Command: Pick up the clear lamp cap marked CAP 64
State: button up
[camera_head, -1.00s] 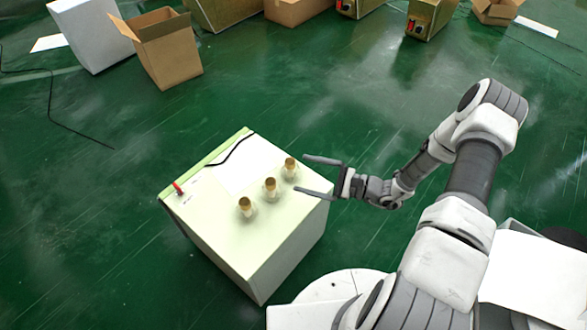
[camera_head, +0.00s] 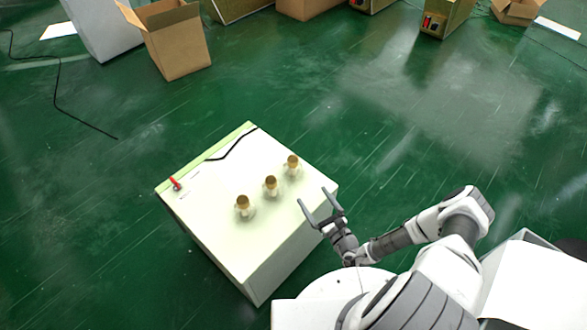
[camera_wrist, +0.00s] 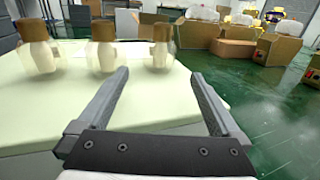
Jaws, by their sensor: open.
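Three clear rounded caps with brown tops and pale cores stand in a row on a pale box-like cabinet (camera_head: 235,255). In the head view they are the left cap (camera_head: 243,205), the middle cap (camera_head: 270,186) and the right cap (camera_head: 292,164). The wrist view also shows the left cap (camera_wrist: 38,52), the middle cap (camera_wrist: 105,55) and the right cap (camera_wrist: 161,48). I cannot read any CAP 64 mark. My gripper (camera_head: 316,204) is open and empty at the cabinet's right edge, its fingers pointing toward the caps. In the wrist view the middle and right caps show beyond the fingertips, apart from them.
A red-handled item (camera_head: 175,184) and a black cable (camera_head: 232,146) lie on the cabinet top's far side. Cardboard boxes (camera_head: 178,48) stand on the green floor at the back. The floor right of the cabinet (camera_head: 400,130) is clear.

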aim_at(298, 175)
jog(key=b+x, duration=0.2)
jog(key=x, duration=0.7)
jog(key=shift+w+a, duration=0.2)
jog(key=shift+w, duration=0.15)
jog(key=b+x, duration=0.2)
jog(key=x, duration=0.3)
jog(key=shift+w+f, duration=0.15)
jog(key=shift+f, duration=0.05)
jog(key=c, duration=1.1)
